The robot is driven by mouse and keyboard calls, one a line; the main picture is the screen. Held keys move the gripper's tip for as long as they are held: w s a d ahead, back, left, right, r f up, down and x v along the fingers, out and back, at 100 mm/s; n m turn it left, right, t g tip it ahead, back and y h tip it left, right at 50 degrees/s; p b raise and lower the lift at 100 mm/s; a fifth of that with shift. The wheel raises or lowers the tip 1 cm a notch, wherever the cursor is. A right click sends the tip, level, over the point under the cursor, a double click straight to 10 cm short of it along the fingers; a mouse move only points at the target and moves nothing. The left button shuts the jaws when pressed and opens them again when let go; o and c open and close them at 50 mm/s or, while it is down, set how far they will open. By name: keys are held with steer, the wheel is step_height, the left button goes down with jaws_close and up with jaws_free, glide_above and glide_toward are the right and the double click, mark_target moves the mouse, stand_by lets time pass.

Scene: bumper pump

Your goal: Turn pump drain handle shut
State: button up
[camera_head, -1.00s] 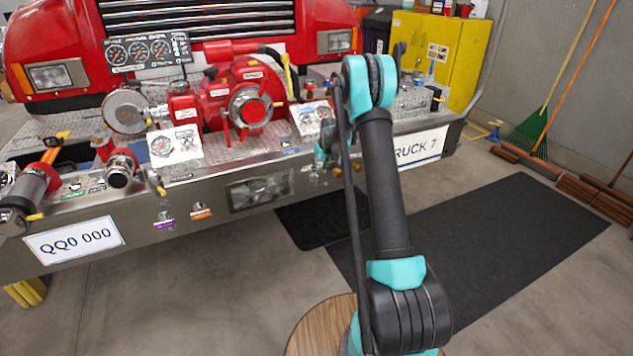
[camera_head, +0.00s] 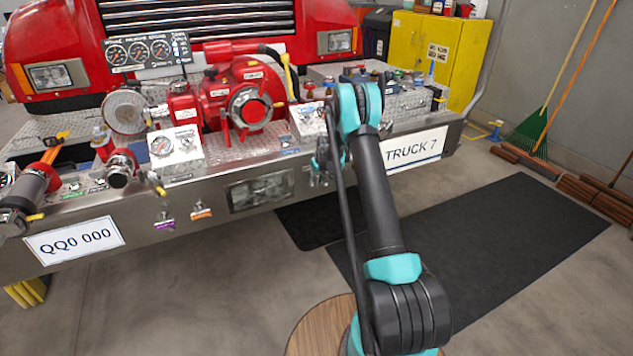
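The red pump (camera_head: 247,95) sits on the truck's bumper deck (camera_head: 240,145). Small drain valves show on the bumper's front face: one above a purple label (camera_head: 165,226) and one above an orange label (camera_head: 201,213). I cannot tell which is the pump drain handle or how its handle is turned. My gripper (camera_head: 322,165) is at the bumper's front face, right of the rectangular lamp panel (camera_head: 262,189). It is small and partly hidden by my arm, so its fingers and anything between them cannot be made out.
A TRUCK 7 plate (camera_head: 415,148) is right of my arm, and a QQ0 000 plate (camera_head: 74,240) is at left. Hose fittings (camera_head: 122,168) and gauge panels (camera_head: 176,146) crowd the deck. The floor before the bumper is clear, with dark mats (camera_head: 490,240).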

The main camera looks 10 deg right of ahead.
jaws_close()
steer(key=shift+d+y, duration=0.1)
steer(key=shift+y, duration=0.2)
steer(key=shift+w+d+m+g+y, duration=0.15)
steer(key=shift+m+g+y, duration=0.25)
steer(key=shift+y, duration=0.8)
steer(key=m+g+y, duration=0.1)
steer(key=y, duration=0.4)
steer(key=shift+f, duration=0.1)
jaws_free()
